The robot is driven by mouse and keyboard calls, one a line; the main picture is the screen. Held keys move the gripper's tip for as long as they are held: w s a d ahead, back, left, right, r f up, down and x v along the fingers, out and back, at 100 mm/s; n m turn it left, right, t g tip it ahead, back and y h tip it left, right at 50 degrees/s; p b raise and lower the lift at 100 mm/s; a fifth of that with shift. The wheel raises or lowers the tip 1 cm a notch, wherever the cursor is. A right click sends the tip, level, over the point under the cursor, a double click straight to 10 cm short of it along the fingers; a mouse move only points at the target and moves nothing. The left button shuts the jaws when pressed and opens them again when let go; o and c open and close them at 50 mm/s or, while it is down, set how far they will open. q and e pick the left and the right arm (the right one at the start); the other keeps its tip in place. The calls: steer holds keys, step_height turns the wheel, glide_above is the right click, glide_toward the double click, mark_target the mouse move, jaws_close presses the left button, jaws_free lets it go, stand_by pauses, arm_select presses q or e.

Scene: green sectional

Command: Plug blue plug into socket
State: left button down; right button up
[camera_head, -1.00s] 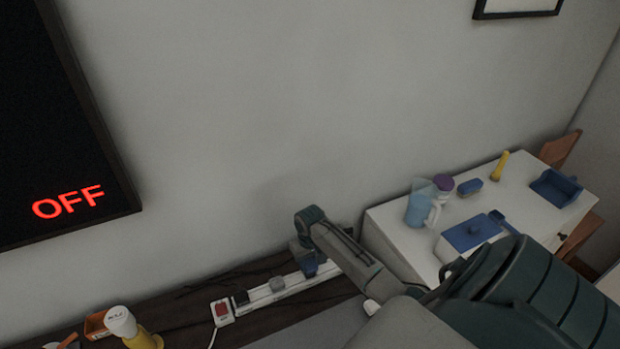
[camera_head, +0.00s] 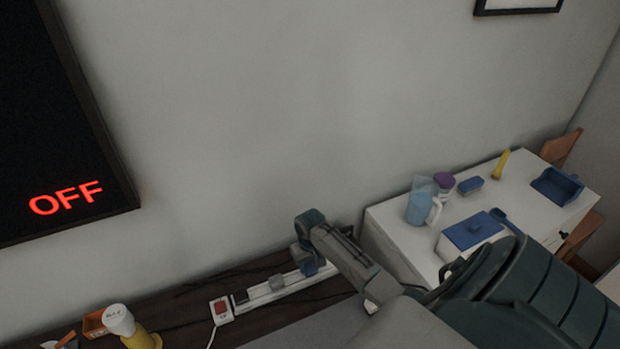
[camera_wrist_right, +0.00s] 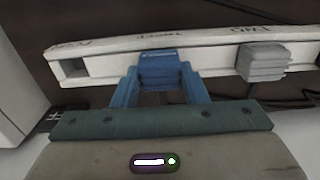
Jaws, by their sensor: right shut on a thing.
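The blue plug (camera_wrist_right: 160,68) sits between the blue fingers of my right gripper (camera_wrist_right: 160,85) in the right wrist view. The gripper is shut on it, and the plug is against the white power strip (camera_wrist_right: 110,65); I cannot tell how deep it sits in a socket. In the head view the right gripper (camera_head: 310,262) is at the strip's right part, and the plug there is hard to tell from the fingers. A grey plug (camera_wrist_right: 264,62) is in the strip beside it, also in the head view (camera_head: 277,282). The screen (camera_head: 66,197) reads "OFF". My left gripper is out of view.
A red switch (camera_head: 221,307) and a black plug (camera_head: 240,297) are at the strip's left end. A white table (camera_head: 393,235) with a blue jug (camera_head: 420,205) and blue containers is at right.

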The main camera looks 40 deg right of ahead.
mark_target(310, 265)
steer(key=shift+f, duration=0.15)
steer(key=o, duration=1.1)
steer(key=shift+c, duration=0.2)
step_height(310, 265, up, 11)
steer(key=b, duration=0.2)
steer(key=shift+b, duration=0.35)
steer(key=shift+s+f, duration=0.1)
steer(key=shift+f, duration=0.05)
